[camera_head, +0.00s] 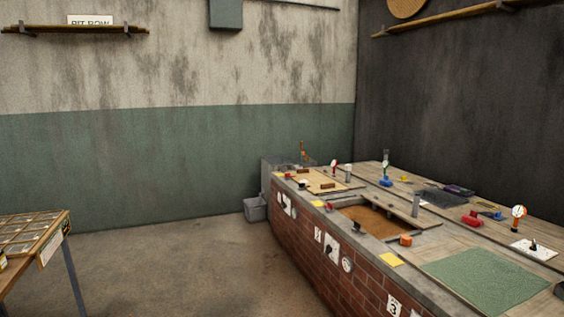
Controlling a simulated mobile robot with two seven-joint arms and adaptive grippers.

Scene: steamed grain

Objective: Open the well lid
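A brick counter (310,255) with a pale top runs along the right side. At its far end a light wooden lid (308,178) with small brown handle-like blocks lies flat in the top. Nearer, a square well (378,220) is open and shows a brown surface inside. A wooden strip (400,209) lies along its far side. At the near end a green mat-like panel (485,281) lies flat on the counter; I cannot tell whether it covers a well. Neither of my grippers is in view.
Small items stand on the counter, including an orange piece (405,240), a red object (472,219) and a blue-based stand (386,181). A grey bin (255,209) stands on the floor by the counter. A table (35,238) is at left. The floor between is clear.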

